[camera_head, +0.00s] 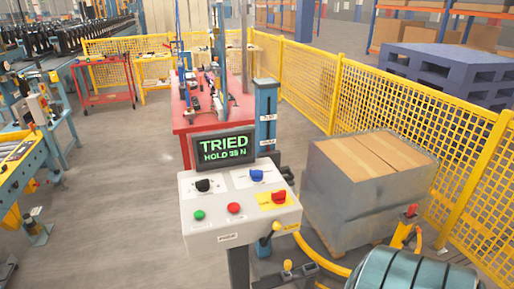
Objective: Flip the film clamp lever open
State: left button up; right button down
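No part is clearly marked as the film clamp lever. A yellow lever with a red grip (408,222) stands upright at the lower right, beside the wrapped boxes. I cannot tell which, if either, is the clamp lever. Neither of my grippers is in view.
The panel carries coloured knobs, buttons and a screen (224,148) reading "TRIED". A teal ribbed cylinder (405,272) is at the lower right. Yellow mesh fencing (385,105) runs behind the cartons. A red bench (207,118) stands behind the panel.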

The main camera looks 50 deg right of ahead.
aim_at(419, 230)
jog(key=z, duration=2.85)
jog(key=i+z, duration=0.35)
jog(key=i, duration=0.2)
jog(key=i+z, duration=0.35)
jog(key=i, duration=0.25)
jog(key=i+j+z, duration=0.35)
jog(key=i, duration=0.2)
